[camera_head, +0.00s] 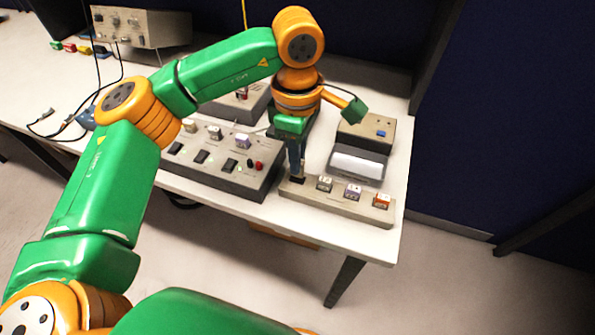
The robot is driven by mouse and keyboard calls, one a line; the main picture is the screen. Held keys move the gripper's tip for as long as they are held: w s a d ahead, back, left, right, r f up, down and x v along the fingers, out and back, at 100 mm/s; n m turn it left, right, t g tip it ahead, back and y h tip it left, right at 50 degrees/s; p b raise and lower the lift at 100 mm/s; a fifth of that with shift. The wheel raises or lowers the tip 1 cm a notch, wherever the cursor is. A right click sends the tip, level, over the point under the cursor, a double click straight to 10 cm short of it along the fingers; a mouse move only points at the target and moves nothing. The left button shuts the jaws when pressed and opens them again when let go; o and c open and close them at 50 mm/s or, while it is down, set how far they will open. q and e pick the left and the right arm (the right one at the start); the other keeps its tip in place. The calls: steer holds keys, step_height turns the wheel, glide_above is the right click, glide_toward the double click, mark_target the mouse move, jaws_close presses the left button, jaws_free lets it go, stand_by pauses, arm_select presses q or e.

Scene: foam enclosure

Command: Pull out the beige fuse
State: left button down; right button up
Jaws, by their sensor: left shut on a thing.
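My left gripper (297,178) points down at the left end of a beige fuse strip (340,201). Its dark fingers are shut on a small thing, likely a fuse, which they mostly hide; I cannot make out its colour. My right gripper is out of view.
A panel (218,175) with black switches, red knobs and several fuse-like blocks lies left of the gripper. A box with a pale window (358,164) stands behind the strip. The table's front edge is close. Cables and an instrument (140,27) are at the back left.

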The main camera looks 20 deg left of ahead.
arm_select(q)
steer(key=shift+r+p, duration=1)
steer(key=shift+r, duration=0.4)
